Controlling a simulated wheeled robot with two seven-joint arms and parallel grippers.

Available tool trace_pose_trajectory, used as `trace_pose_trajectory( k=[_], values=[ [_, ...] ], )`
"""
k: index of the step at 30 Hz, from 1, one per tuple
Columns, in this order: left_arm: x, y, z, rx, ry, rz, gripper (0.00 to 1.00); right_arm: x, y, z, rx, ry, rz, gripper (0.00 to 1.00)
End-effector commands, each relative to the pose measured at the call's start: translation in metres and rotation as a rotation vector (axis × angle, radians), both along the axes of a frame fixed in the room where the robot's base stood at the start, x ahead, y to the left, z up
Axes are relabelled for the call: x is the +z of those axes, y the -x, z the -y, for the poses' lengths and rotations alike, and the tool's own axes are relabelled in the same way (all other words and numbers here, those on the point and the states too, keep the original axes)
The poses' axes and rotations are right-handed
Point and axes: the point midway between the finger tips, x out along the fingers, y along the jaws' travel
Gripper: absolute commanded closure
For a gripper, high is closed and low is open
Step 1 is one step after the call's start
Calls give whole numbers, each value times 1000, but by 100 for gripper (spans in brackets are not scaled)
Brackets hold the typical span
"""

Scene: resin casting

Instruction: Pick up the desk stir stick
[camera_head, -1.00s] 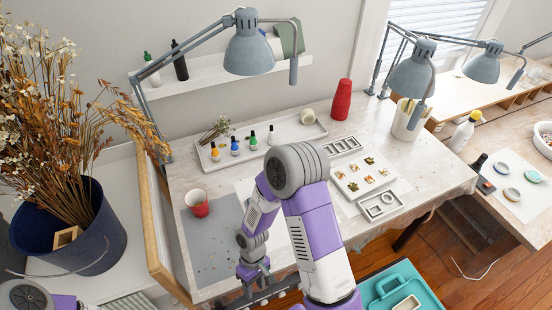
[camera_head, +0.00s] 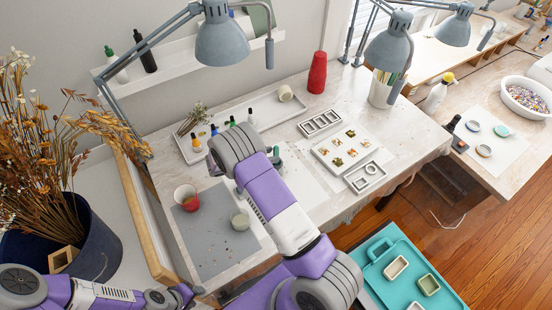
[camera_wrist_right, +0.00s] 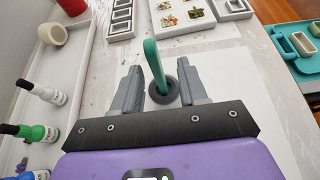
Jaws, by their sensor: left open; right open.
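The teal stir stick (camera_wrist_right: 153,65) stands tilted in a dark round holder (camera_wrist_right: 163,95) on the table, in the right wrist view. In the head view only a small teal piece of the stick (camera_head: 276,152) shows, close beside my right arm. My right gripper (camera_wrist_right: 162,78) is open. Its two grey fingers lie left and right of the stick and holder in the picture, with nothing clamped. In the head view the right fingers are hidden by my arm. My left gripper (camera_head: 187,293) is low at the left, small and partly cut off, away from the stick.
Paint bottles (camera_wrist_right: 38,133) stand in a white tray (camera_head: 262,108) left of the right gripper. White moulds (camera_head: 341,149) lie to the right. A red cup (camera_head: 186,197) and a pale cup (camera_head: 240,220) stand on the grey mat (camera_head: 212,245). Lamps (camera_head: 222,42) hang above the table.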

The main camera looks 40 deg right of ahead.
Motion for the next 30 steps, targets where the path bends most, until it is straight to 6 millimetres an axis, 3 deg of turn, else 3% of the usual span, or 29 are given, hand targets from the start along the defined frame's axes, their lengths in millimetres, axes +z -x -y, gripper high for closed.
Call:
trace_pose_trajectory(
  k=[12, 20, 28, 30],
  values=[
    [16, 0, 0, 0, 0, 0, 57, -24, 1, 48, -3, -4, 1, 57],
    [15, 0, 0, 0, 0, 0, 57, -26, 1, 50, -1, -4, 3, 57],
    [15, 0, 0, 0, 0, 0, 57, -25, 1, 49, -2, -4, 3, 97],
    [15, 0, 0, 0, 0, 0, 57, -25, 1, 50, -2, -4, 3, 100]
  ],
)
